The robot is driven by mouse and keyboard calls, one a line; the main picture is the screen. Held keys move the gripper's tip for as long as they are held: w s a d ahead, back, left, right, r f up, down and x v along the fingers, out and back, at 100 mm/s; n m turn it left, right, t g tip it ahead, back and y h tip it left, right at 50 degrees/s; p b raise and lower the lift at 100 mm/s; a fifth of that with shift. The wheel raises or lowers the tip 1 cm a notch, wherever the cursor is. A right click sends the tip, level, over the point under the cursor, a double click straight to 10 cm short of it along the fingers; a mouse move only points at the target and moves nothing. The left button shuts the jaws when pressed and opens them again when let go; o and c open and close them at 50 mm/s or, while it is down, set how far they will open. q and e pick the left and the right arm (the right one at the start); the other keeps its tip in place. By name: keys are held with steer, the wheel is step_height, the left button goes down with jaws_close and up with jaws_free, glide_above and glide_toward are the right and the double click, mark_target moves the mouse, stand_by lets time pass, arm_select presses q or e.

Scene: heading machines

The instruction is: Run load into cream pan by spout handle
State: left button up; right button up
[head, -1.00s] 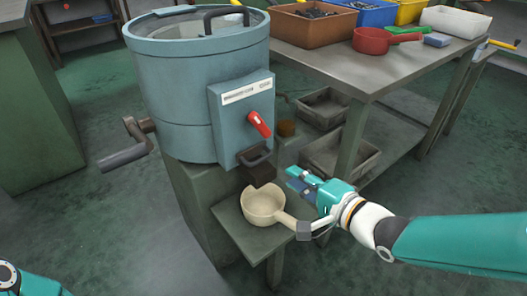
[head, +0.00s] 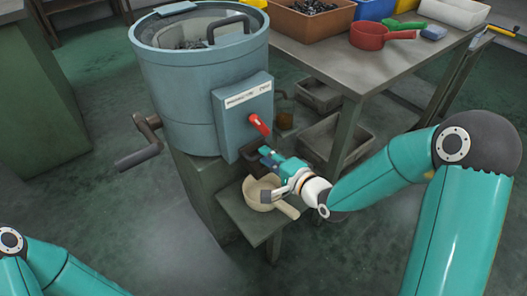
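The blue-grey drum machine (head: 180,95) stands left of centre, with grey load (head: 195,42) visible inside its open top. Its front box (head: 240,112) carries a red lever (head: 259,124) above the dark spout handle (head: 250,151). The cream pan (head: 259,199) sits on the small shelf below the spout, its handle pointing to the lower right. My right gripper (head: 271,160) is at the spout, above the pan, and its fingers hide part of the spout and handle. I cannot tell whether it grips the handle. My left gripper is out of view; only my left arm shows.
A grey crank (head: 138,160) sticks out on the drum's left. A metal table (head: 350,68) at the right holds a brown bin (head: 312,25), a red pan (head: 369,36) and other containers. Grey trays (head: 337,140) lie on its lower shelf.

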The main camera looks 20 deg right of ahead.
steer(key=shift+x, duration=1.3)
jaws_close()
